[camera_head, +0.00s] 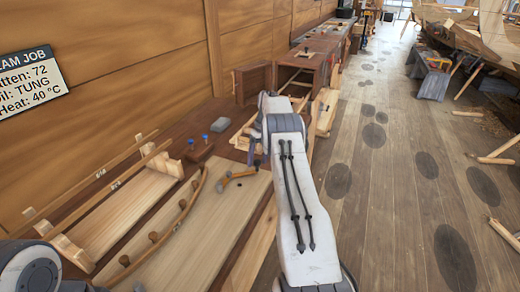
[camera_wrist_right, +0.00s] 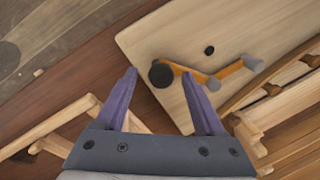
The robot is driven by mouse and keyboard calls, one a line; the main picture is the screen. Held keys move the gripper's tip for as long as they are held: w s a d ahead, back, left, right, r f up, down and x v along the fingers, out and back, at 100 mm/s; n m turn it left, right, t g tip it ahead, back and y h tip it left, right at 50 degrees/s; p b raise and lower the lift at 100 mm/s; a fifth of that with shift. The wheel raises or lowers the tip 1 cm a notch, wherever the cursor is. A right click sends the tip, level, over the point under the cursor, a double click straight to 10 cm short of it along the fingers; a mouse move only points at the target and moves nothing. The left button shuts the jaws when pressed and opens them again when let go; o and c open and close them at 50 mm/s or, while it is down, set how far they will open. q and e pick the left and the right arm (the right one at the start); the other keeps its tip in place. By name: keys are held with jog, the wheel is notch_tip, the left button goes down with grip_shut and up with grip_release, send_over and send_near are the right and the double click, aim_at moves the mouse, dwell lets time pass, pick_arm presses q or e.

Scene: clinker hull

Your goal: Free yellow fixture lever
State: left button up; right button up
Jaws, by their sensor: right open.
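The yellow-orange fixture lever (camera_head: 241,175) lies on the pale wooden board (camera_head: 225,213), in front of my right gripper. In the right wrist view the lever (camera_wrist_right: 233,69) is a bent orange bar with a round dark knob (camera_wrist_right: 161,75) at one end and grey pieces at its middle and other end. My right gripper (camera_wrist_right: 159,74) is open, its two purple fingers apart. In that view the dark knob appears between the fingertips, with no visible contact. In the head view the right gripper (camera_head: 255,152) is partly hidden by its own arm. My left gripper is not shown.
A curved wooden strip with pegs (camera_head: 160,236) lies left of the lever. A long wooden rack (camera_head: 118,205) stands along the wall. Blue-topped pegs (camera_head: 205,138) and a small grey block (camera_head: 220,125) sit behind.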

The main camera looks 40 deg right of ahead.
notch_tip(320, 180, up, 8)
jog(key=d+p, duration=0.1)
jog(key=p, duration=0.1)
jog(key=shift+d+p, duration=0.3)
jog(key=shift+p, duration=0.1)
